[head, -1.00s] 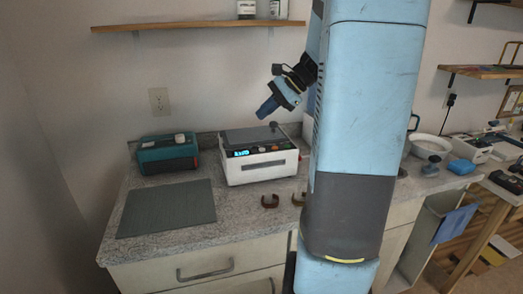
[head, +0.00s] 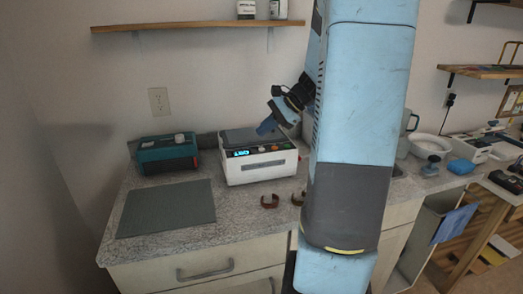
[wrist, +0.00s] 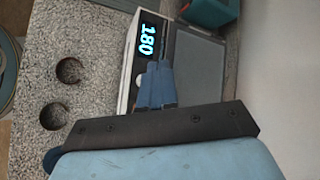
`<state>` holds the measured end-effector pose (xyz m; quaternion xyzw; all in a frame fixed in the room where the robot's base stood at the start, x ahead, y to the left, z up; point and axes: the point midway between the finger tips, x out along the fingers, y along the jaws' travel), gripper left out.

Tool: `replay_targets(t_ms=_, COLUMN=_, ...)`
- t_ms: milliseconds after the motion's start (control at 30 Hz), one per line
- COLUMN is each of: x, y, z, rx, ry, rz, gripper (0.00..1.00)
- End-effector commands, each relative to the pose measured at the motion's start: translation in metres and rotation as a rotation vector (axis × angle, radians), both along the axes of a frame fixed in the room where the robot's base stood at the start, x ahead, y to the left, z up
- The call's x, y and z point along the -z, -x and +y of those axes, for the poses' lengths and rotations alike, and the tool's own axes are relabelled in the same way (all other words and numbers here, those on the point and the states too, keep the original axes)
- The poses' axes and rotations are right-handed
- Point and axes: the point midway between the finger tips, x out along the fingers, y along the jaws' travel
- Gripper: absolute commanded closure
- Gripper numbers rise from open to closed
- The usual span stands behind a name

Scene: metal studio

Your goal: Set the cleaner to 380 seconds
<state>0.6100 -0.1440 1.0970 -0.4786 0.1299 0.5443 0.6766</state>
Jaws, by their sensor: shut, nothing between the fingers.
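The cleaner (head: 258,166) is a white box with a grey lid and a dark front panel, standing on the counter. It also shows in the wrist view (wrist: 205,65). Its lit display (wrist: 148,40) reads 180 in the wrist view. A row of small buttons or knobs sits beside the display, including a pale round one (wrist: 138,79). My gripper (head: 264,129) is shut and empty, pointing down at the panel's button side. In the wrist view its blue fingers (wrist: 154,84) cover part of the panel, so I cannot tell whether they touch a button.
A teal box (head: 167,154) stands left of the cleaner, with a grey mat (head: 167,208) in front of it. A shelf (head: 195,26) hangs above.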

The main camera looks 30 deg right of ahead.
Motion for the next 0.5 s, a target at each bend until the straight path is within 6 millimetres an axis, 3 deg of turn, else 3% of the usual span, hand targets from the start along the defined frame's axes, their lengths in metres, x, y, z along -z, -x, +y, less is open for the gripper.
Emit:
replay_targets(t_ms=200, x=0.022, y=0.000, z=0.000, rx=-0.002, ry=-0.001, rz=0.001, gripper=1.00)
replay_targets(t_ms=500, x=0.031, y=0.000, z=0.000, rx=-0.001, ry=0.002, rz=-0.001, gripper=1.00)
